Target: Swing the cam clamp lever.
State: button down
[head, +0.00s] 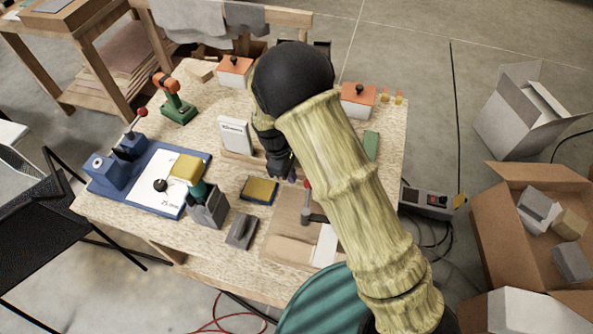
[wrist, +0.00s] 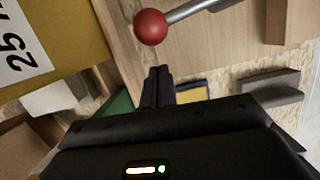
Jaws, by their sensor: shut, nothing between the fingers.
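The cam clamp lever shows in the wrist view as a metal rod (wrist: 190,12) ending in a red ball knob (wrist: 150,27). In the head view its red knob (head: 306,185) stands above a grey clamp base (head: 309,215) on a wooden board (head: 285,226). My gripper (wrist: 160,70) is shut and empty, its two dark fingers together. The fingertips are just short of the knob in the wrist view, with a small gap in the picture; the true depth is unclear. In the head view my gripper (head: 291,178) is just left of the knob, and my arm covers the area to its right.
A yellow-and-blue pad (head: 259,190) and a grey block (head: 241,231) lie left of the board. A white box (head: 235,137) stands behind. Orange-lidded containers (head: 235,70) stand at the back.

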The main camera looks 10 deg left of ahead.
jog(key=shift+s+d+r, duration=0.1)
jog(key=shift+d+r, duration=0.05)
jog(key=shift+d, duration=0.3)
jog(key=shift+s+d+r, duration=0.1)
jog(key=shift+d+r, duration=0.05)
jog(key=shift+d, duration=0.3)
jog(key=shift+f, duration=0.1)
jog(key=shift+w+d+m, duration=0.15)
jog(key=shift+d+m, duration=0.35)
jog(key=shift+d, duration=0.3)
